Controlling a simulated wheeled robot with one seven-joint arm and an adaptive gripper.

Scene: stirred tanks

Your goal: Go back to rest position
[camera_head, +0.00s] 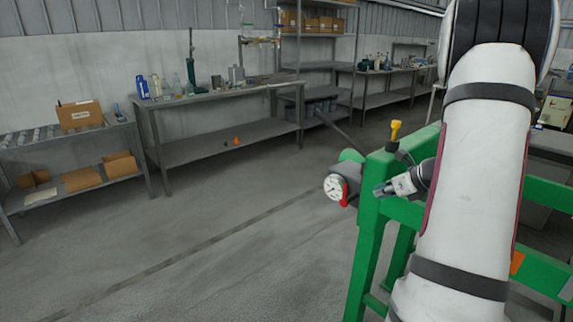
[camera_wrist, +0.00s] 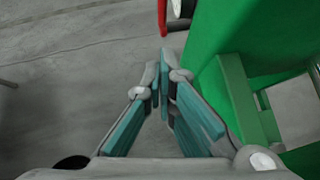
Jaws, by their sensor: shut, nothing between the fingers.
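My gripper (camera_wrist: 162,75) shows in the wrist view with its two fingers brought together at the tips and nothing between them. It is beside the green frame (camera_wrist: 207,40), which fills the right of that view. In the head view my white arm reaches down over the right side, in front of the green frame (camera_head: 367,235). A pressure gauge (camera_head: 334,187) with a red part (camera_head: 345,192) sits on the frame's left post. A red piece (camera_wrist: 162,15) shows at the top of the wrist view, ahead of the fingertips.
A yellow-topped fitting (camera_head: 395,131) stands on the frame. A grey workbench (camera_head: 215,97) with bottles and a low rack (camera_head: 60,150) with cardboard boxes line the back wall. Tall shelves (camera_head: 318,65) stand behind. The concrete floor (camera_head: 200,230) left of the frame is clear.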

